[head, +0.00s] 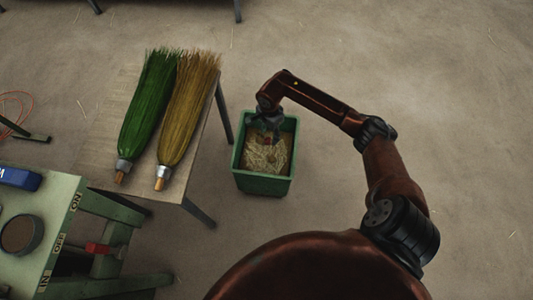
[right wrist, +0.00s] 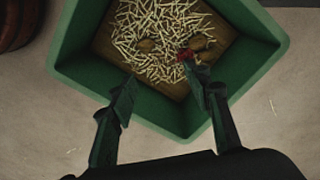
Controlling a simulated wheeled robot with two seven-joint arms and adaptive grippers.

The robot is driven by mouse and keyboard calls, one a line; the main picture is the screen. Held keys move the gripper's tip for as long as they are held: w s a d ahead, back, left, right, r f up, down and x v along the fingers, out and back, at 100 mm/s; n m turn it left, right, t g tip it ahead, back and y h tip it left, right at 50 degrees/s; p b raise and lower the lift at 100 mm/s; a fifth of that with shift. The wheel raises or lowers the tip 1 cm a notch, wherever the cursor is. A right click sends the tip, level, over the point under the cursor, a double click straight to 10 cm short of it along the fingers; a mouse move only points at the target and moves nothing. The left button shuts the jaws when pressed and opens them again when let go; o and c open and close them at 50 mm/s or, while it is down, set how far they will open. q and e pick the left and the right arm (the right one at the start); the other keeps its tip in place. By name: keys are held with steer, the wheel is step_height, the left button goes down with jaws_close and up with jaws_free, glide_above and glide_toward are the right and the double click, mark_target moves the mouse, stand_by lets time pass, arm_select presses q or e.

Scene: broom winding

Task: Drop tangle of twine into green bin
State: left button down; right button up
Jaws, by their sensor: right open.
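The green bin (head: 263,184) stands on the floor right of the wooden table. It also fills the upper right wrist view (right wrist: 85,75). Inside it lies a heap of pale straw-like bits (right wrist: 155,35) with a few brown lumps. A small red tangle (right wrist: 184,55), apparently the twine, lies on the heap near the right fingertip; whether it touches the finger I cannot tell. My right gripper (right wrist: 160,88) is open over the bin, its fingers apart and pointing down into it. In the head view my right gripper (head: 268,132) is at the bin's far side. My left gripper is not in view.
A green broom head (head: 148,110) and a straw-coloured broom head (head: 190,115) lie on the wooden table (head: 117,110). A green machine bench (head: 55,205) with a dark round dish (head: 20,235) and a blue object (head: 20,179) is at lower left. Floor right of the bin is clear.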

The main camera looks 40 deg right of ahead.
step_height(320, 180, up, 12)
steer(key=shift+f, duration=0.2)
stand_by(0.5)
